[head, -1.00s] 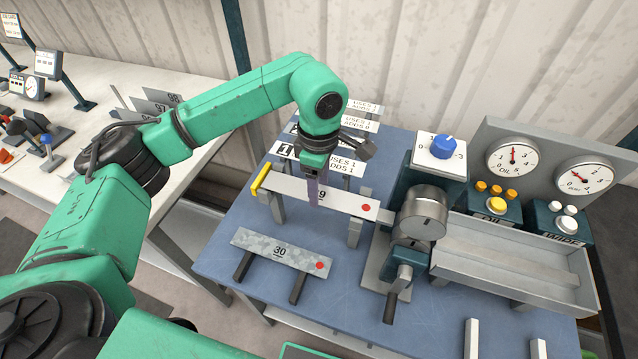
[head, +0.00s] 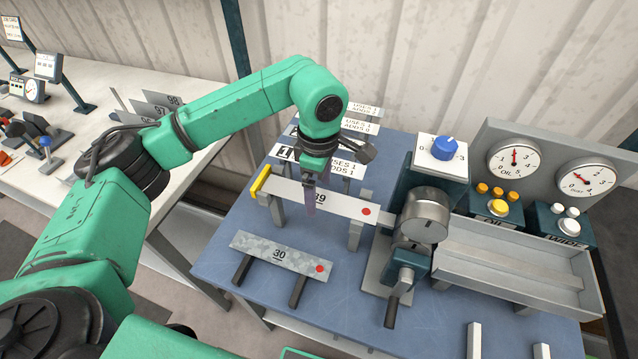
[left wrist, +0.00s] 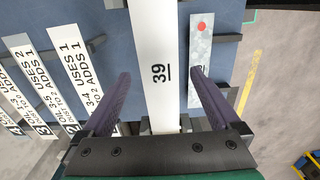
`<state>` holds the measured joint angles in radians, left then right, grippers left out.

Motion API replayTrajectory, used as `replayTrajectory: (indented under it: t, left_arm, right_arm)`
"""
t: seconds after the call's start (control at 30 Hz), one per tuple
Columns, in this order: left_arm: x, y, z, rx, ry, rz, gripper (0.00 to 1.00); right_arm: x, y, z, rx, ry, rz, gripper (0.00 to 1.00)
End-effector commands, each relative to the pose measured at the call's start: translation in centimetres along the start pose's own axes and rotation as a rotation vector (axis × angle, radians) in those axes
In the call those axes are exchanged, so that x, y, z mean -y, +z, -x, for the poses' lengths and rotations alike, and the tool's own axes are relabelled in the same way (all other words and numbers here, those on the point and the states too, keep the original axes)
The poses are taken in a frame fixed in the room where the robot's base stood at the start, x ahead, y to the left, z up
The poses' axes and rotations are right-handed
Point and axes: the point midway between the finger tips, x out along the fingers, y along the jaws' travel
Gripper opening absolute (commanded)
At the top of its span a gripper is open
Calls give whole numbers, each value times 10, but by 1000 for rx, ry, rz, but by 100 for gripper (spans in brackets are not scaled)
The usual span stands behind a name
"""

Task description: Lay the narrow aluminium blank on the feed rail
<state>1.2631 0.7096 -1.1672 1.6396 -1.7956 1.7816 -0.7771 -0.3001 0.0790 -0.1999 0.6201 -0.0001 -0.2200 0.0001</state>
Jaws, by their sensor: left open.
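The smooth, pale narrow blank marked 39 (head: 340,203) has a red dot near its right end. It lies level across grey upright supports (head: 355,235) that look like the feed rail, its left end by a yellow stop (head: 260,182) and its right end by the bender's round head (head: 424,217). My left gripper (head: 310,208) points down at its middle. In the left wrist view the open gripper (left wrist: 160,78) has a purple finger on each side of the blank (left wrist: 158,45), with gaps showing. My right gripper is not in view.
A mottled grey blank marked 30 (head: 277,253) lies on two dark bars in front. Labelled plates (head: 340,164) stand close behind the gripper. A grey trough (head: 510,262) and the gauge panel (head: 535,165) are to the right. The blue tabletop (head: 225,278) is bare at front left.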

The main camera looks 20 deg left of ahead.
Motion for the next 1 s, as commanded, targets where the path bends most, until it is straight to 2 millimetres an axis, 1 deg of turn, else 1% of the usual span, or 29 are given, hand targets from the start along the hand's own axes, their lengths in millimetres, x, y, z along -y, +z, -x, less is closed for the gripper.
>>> replayTrajectory:
  t: [0.07, 0.17, 0.27, 0.4, 0.5, 0.6, 0.73, 1.0]
  left_arm:
    - [-1, 0, 3, 1, 2, 0, 96]
    - [-1, 0, 16, 1, 4, 0, 96]
    - [-2, 1, 40, 2, 8, 0, 96]
    - [-1, 1, 83, 1, 7, -1, 96]
    - [-1, 0, 117, -1, 7, 2, 96]
    - [0, 0, 136, -1, 4, 1, 96]
    - [0, 0, 146, 0, 2, 1, 96]
    - [0, 0, 146, 0, 1, 0, 96]
  right_arm:
    - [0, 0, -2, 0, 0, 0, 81]
    - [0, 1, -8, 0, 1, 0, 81]
    - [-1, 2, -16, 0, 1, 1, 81]
    - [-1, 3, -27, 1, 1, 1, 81]
    - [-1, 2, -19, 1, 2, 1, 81]
    - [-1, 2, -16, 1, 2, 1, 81]
    - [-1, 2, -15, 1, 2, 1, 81]
    - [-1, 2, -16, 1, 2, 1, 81]
